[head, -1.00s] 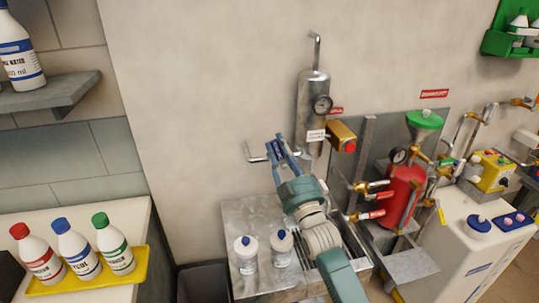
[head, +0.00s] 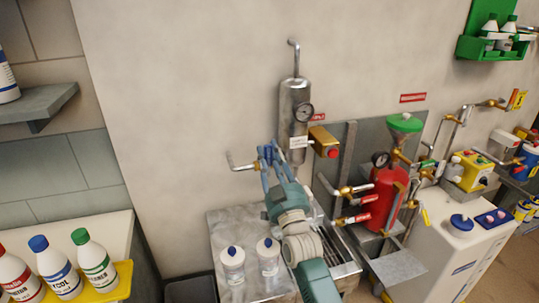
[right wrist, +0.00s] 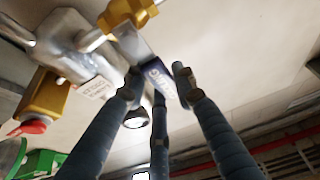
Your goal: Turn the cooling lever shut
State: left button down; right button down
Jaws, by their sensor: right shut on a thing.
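The cooling lever shows in the right wrist view as a dark blue handle (right wrist: 160,80) with white lettering, running down from a brass valve body (right wrist: 126,14). My right gripper (right wrist: 155,88) has its fingers around this handle and is shut on it. In the head view my right gripper (head: 270,156) is at the lower left of a steel cylinder (head: 294,105) with a round gauge; its fingers mostly hide the lever there. My left gripper is in neither view.
A brass block with a red knob (head: 325,143) is right of the cylinder. A red tank (head: 384,198) with red-handled valves is to the right.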

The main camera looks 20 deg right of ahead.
jog(key=shift+f, duration=0.1)
jog(key=c, duration=1.4)
grip_release()
jog(key=shift+o, duration=0.2)
jog(key=shift+s+f, duration=0.25)
jog(key=shift+s, duration=0.2)
jog(key=v, duration=1.1)
jog(key=shift+s, duration=0.1)
